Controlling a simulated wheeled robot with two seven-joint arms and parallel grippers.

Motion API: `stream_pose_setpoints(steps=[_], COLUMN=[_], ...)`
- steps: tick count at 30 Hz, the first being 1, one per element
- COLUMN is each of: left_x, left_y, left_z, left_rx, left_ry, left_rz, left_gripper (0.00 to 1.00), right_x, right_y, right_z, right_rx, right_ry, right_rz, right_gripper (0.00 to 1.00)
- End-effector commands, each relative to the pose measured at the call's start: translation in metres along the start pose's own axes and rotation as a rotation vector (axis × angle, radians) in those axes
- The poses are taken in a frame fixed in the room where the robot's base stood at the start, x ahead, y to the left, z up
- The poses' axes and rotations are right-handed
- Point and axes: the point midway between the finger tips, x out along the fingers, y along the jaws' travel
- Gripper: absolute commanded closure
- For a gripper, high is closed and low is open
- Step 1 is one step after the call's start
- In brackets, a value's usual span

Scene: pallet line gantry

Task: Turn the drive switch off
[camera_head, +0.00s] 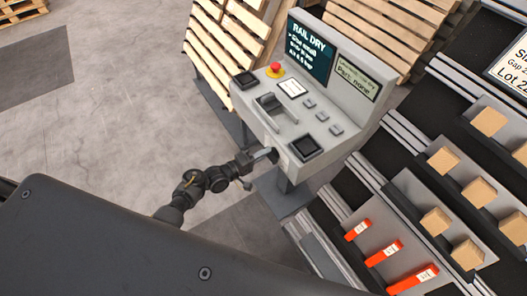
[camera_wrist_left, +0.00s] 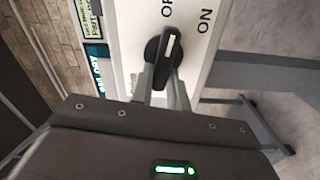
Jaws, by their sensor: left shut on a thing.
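The drive switch (camera_wrist_left: 158,52) is a black rotary knob with a white pointer line, on the white front face of the control console (camera_head: 300,75). In the left wrist view, the label ON and a cut-off label starting "OF" stand beside it. The pointer line aims between the labels, seemingly nearer "OF". My left gripper (camera_wrist_left: 163,88) is shut on the knob's handle, one finger on each side. In the head view my left gripper (camera_head: 262,156) reaches the console's lower front, and mostly hides the knob. My right gripper is not in view.
Wooden pallets (camera_head: 222,45) stand behind. Racks at the right hold cardboard boxes (camera_head: 443,160) and orange-red items (camera_head: 384,253). Concrete floor at the left is open.

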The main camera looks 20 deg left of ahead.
Motion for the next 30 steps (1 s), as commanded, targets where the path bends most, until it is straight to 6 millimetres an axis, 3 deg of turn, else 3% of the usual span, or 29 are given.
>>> stream_pose_setpoints(steps=[12, 28, 29, 30], left_x=[0.0007, 0.0005, 0.0005, 0.0004], left_y=[-0.0018, -0.0026, -0.0026, -0.0026], left_z=[-0.0018, -0.0015, -0.0015, -0.0014], left_rx=[-0.161, -0.180, -0.180, -0.180], left_ry=[0.004, 0.003, 0.003, 0.003], left_rz=[0.002, 0.002, 0.002, 0.002], left_gripper=[1.00, 1.00, 0.80, 0.74], right_x=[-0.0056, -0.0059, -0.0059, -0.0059], right_y=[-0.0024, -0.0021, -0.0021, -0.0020], right_z=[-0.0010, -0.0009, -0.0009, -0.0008], right_rx=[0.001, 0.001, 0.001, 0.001], right_ry=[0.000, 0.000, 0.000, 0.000], right_rz=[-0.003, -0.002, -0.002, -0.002], right_gripper=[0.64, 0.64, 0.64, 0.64])
